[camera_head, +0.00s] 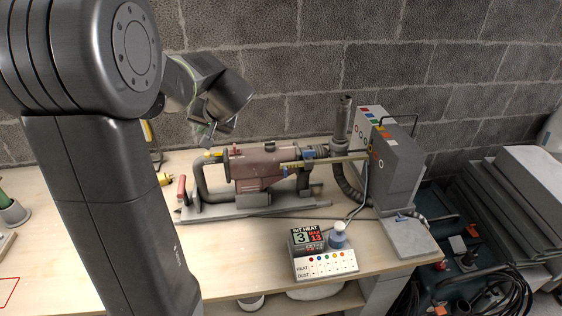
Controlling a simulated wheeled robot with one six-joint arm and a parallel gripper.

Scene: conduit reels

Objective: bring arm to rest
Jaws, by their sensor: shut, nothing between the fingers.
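My arm rises large and dark across the left of the head view and bends over at the top. My gripper (207,131) hangs from the wrist above the bench, partly hidden by the wrist. It is shut and empty, above and left of a red power drill (256,165). The drill lies in a grey cradle (250,206) on the wooden workbench (240,258). A gap seems to show between my gripper and the drill, but the exact distance is hard to tell.
A grey control box (398,165) with a hose (347,185) stands right of the drill. Grey slabs (515,200) are stacked right. A block wall (300,85) closes the back.

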